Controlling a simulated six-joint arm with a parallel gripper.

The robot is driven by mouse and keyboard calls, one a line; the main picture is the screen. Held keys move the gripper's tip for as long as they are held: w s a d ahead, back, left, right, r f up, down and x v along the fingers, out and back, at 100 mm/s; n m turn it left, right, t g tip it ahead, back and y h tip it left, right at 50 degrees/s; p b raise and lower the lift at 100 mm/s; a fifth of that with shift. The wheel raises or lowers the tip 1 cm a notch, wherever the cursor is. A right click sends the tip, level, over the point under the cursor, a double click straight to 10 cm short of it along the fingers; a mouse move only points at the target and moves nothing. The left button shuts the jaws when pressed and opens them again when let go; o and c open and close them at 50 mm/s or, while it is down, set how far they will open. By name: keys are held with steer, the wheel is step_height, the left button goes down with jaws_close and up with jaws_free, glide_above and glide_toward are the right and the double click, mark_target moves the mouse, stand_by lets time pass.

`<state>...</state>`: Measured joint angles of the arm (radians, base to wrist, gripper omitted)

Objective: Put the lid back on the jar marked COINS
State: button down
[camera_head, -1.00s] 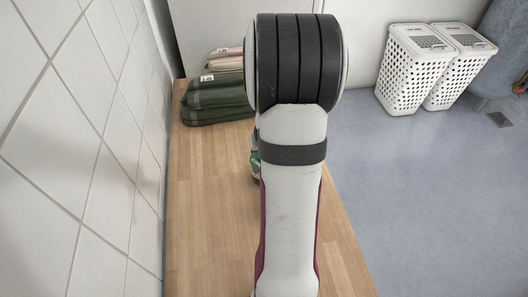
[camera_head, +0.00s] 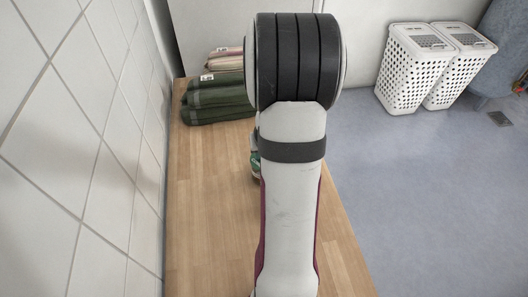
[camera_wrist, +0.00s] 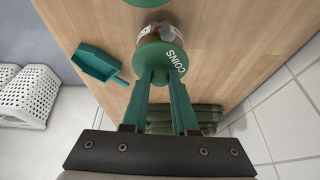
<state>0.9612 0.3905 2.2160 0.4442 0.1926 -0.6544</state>
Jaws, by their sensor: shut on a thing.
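In the wrist view my gripper (camera_wrist: 160,76) has its two green fingers shut on a round green lid (camera_wrist: 153,55). White letters reading COINS show at the lid's right side; I cannot tell whether they are on the lid itself. A glass jar (camera_wrist: 158,32) with brownish contents shows just beyond the lid, partly covered by it. I cannot tell whether the lid touches the jar. In the head view my arm hides the gripper and the lid; only a sliver of a green and white thing (camera_head: 255,166) shows at the arm's left edge.
A teal scoop-like thing (camera_wrist: 97,64) lies on the wooden counter (camera_head: 210,200). Another green round thing (camera_wrist: 147,2) is cut off by the wrist view's top edge. Folded dark green cloths (camera_head: 215,103) lie at the far end. A tiled wall (camera_head: 80,150) borders the left. White baskets (camera_head: 410,75) stand on the floor.

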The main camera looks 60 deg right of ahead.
steer(key=c, duration=0.6)
jaws_free()
steer(key=shift+o, duration=0.2)
steer(key=o, duration=0.4)
steer(key=shift+o, duration=0.2)
steer(key=shift+r, duration=3.5)
jaws_close()
